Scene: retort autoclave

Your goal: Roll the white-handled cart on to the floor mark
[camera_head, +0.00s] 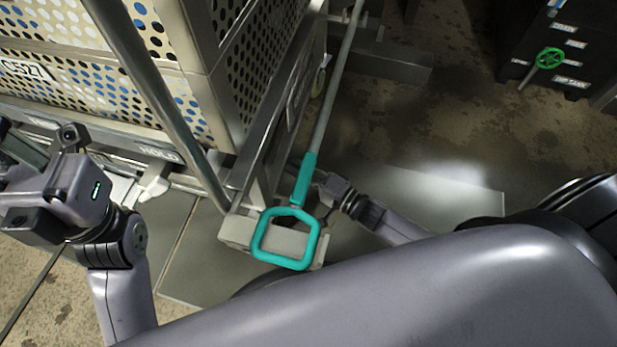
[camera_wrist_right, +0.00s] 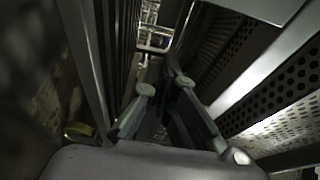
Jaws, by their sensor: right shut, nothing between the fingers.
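The cart's perforated metal basket (camera_head: 232,75) fills the upper left of the head view, with a metal frame and a slanting grey bar (camera_head: 150,95). A white lever-like handle (camera_head: 155,186) shows low on the frame, under a "HOLD" label. My right gripper (camera_head: 322,184) is beside the cart's near corner, partly hidden behind a teal grip. In the right wrist view its fingers (camera_wrist_right: 166,85) are shut and empty, between metal frames and perforated panels. My left gripper (camera_head: 25,150) is at the left edge, in front of the cart's lower frame; its fingertips are unclear. I cannot clearly identify the floor mark.
A long rod with a teal grip (camera_head: 305,180) and a teal loop (camera_head: 286,238) stands at the cart's near corner. A dark cabinet (camera_head: 550,60) with a green handwheel (camera_head: 549,58) is at upper right. Stained floor (camera_head: 450,125) lies open between them.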

